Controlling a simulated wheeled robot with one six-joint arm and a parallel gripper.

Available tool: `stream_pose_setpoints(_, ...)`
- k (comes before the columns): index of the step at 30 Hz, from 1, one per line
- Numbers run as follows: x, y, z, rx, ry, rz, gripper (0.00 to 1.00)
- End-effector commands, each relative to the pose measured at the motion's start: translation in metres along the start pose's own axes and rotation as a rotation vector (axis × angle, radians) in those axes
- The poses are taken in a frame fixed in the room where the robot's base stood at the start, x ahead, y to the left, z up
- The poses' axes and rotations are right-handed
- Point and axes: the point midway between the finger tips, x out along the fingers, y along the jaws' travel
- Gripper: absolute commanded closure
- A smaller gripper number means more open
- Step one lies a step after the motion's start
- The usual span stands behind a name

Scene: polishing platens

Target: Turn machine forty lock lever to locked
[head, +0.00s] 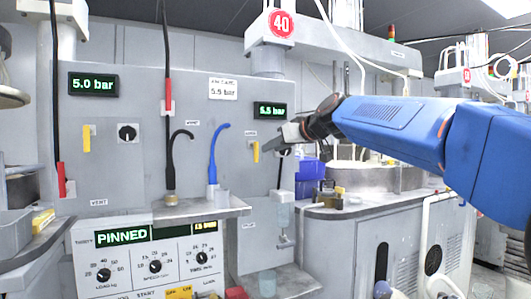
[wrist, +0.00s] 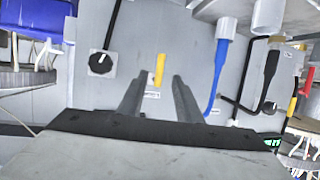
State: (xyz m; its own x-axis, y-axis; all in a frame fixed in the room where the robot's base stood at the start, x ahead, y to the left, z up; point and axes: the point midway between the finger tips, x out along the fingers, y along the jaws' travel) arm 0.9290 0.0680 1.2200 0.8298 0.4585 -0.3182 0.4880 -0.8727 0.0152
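Machine forty carries a red round "40" sign (head: 281,24). A yellow lever (head: 255,151) stands upright on its grey panel (head: 225,120), under a small label too small to read. The same lever shows in the wrist view (wrist: 160,70), nearly upright, with the label at its lower end there. My gripper (head: 276,146) is just right of this lever in the head view. In the wrist view my gripper (wrist: 158,78) is open and empty. The lever lies in the gap between the fingertips, seemingly beyond them; I cannot tell whether anything touches.
A second yellow lever (head: 87,139) and a black knob (head: 128,133) are on the panel's left. Another knob (wrist: 102,63) is close to the gripper. A blue hose (head: 213,150) and a black hose (head: 171,160) rise left of the lever. Blue bins (head: 308,172) stand right.

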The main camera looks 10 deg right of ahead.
Motion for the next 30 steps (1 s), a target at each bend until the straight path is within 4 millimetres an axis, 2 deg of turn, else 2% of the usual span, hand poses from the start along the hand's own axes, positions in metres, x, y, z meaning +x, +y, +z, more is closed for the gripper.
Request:
stream_pose_setpoints(3,-0.024,0.001,0.000,0.000,0.001,0.002,0.68)
stream_pose_setpoints(6,-0.039,0.000,0.000,0.000,0.000,0.002,0.68)
stream_pose_setpoints(12,-0.057,0.001,0.000,0.001,-0.001,0.001,0.68)
stream_pose_setpoints(30,-0.063,-0.001,0.005,0.003,-0.008,0.001,0.68)
